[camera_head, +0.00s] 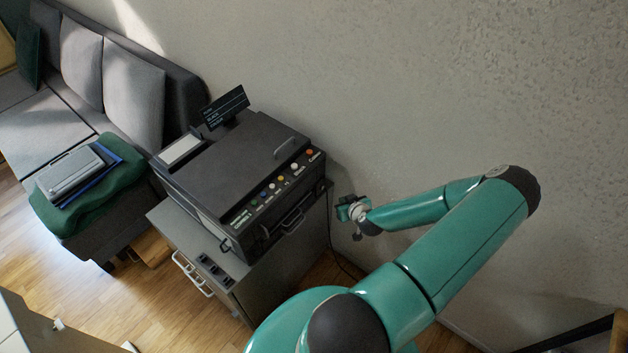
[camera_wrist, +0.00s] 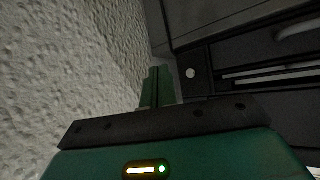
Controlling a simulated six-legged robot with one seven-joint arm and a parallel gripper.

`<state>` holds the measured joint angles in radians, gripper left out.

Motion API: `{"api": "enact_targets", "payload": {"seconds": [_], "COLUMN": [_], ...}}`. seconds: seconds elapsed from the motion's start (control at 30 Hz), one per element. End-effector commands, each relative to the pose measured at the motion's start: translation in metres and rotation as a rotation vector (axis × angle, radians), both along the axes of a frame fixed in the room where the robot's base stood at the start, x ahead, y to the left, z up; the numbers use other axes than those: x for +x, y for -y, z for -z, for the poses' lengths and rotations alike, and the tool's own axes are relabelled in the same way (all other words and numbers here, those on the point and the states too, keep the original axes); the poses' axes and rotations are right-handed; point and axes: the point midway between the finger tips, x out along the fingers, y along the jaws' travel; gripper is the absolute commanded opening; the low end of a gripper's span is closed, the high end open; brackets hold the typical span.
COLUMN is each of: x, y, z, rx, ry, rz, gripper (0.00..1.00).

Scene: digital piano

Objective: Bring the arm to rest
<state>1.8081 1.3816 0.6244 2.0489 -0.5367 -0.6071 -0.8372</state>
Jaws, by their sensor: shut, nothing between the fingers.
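My green arm reaches from the bottom of the head view to the right and bends back left. My gripper (camera_head: 345,210) is in the air just right of a dark printer-like machine (camera_head: 236,170), apart from it as far as I can tell. In the wrist view my gripper (camera_wrist: 158,88) shows with its green fingers together and nothing between them. The machine's dark side (camera_wrist: 250,75) fills the right of that view, and its row of coloured buttons shows in the head view.
The machine stands on a grey cabinet (camera_head: 185,238). A textured wall (camera_head: 430,90) runs behind my arm and shows close by on the left of the wrist view (camera_wrist: 60,70). A cable hangs beside the cabinet.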

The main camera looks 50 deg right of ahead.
Motion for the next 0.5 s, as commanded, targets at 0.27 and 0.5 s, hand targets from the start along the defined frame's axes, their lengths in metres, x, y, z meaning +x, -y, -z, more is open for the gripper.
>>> {"api": "enact_targets", "payload": {"seconds": [0.27,0.5], "x": [0.0,0.012], "y": [0.0,-0.011], "z": [0.0,-0.015], "rx": [0.0,0.007], "ry": [0.0,-0.074], "rz": [0.0,-0.092], "gripper": [0.0,0.0]}}
